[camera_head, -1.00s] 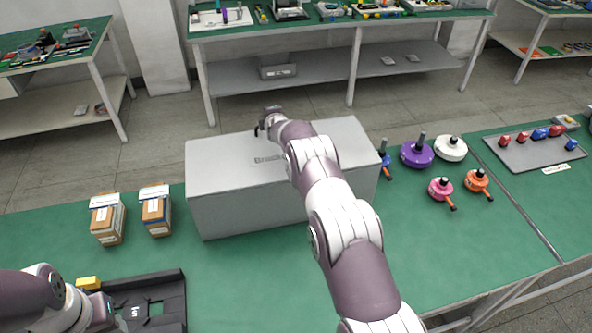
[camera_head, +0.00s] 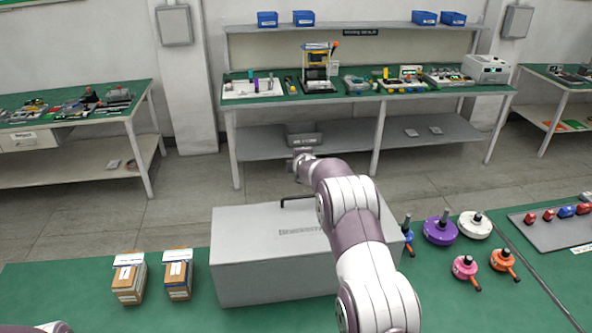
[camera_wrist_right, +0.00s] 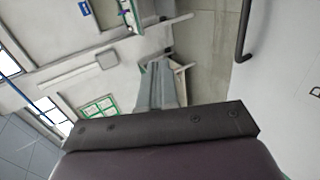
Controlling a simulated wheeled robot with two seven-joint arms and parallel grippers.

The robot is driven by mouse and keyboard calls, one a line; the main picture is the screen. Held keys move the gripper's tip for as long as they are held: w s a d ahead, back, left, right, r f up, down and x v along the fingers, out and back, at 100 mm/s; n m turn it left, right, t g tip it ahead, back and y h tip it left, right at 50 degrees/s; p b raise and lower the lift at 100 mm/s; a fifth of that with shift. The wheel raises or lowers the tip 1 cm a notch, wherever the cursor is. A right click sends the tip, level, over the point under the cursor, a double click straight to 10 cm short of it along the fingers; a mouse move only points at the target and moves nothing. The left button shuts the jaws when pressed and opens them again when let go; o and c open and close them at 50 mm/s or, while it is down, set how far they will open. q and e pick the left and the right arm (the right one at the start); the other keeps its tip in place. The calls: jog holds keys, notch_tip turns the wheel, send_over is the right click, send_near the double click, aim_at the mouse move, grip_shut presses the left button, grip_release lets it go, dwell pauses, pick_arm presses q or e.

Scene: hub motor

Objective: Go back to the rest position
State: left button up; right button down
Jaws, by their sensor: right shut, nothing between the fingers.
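My right arm (camera_head: 355,240) reaches up from the bottom right, over the large light-grey box (camera_head: 265,255) on the green table. Its far end, with the right gripper, is above the box's back edge; the fingers are hard to see there. In the right wrist view the right gripper (camera_wrist_right: 157,66) is shut with nothing between its fingers. A dark bent handle (camera_wrist_right: 243,35) of the box shows beside it, apart from it. Only a sliver of my left arm (camera_head: 48,328) shows at the bottom left edge; the left gripper is out of view.
Two small cartons (camera_head: 129,278) stand left of the box. Purple (camera_head: 440,230), white (camera_head: 474,225), pink (camera_head: 464,267) and orange (camera_head: 504,260) round parts and a blue one (camera_head: 407,236) lie to its right. A grey tray (camera_head: 555,236) sits farther right. Floor separates the back workbench (camera_head: 350,107).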

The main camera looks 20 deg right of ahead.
jog(key=shift+a+r, duration=0.15)
jog(key=shift+r, duration=0.1)
jog(key=s+a+f+m+g, duration=0.1)
jog(key=s+f+m, duration=0.2)
jog(key=s+f, duration=0.1)
jog(key=s+a+f+m+g+y+b, duration=0.1)
jog(key=s+a+f+m+g, duration=0.1)
jog(key=s+f+m, duration=0.1)
jog(key=s+a+f+m+g+y, duration=0.1)
jog(key=s+a+f+m+g, duration=0.1)
jog(key=s+f+m, duration=0.1)
jog(key=shift+s+a+f+m, duration=0.2)
jog(key=shift+s+f, duration=0.25)
jog(key=shift+s, duration=0.2)
jog(key=shift+s+a+f+m, duration=0.1)
jog(key=shift+s+f+m, duration=0.1)
jog(key=shift+s+f, duration=0.35)
jog(key=s+a+m+g+b, duration=0.2)
jog(key=s+a+b, duration=0.2)
jog(key=s, duration=1.3)
jog(key=s+a+m+g+y+b, duration=0.1)
jog(key=s+a+m+g+b, duration=0.2)
jog(key=s, duration=1.4)
jog(key=shift+s+a+f+g+b, duration=0.3)
jog(key=shift+a+b, duration=0.35)
jog(key=shift+a, duration=1.35)
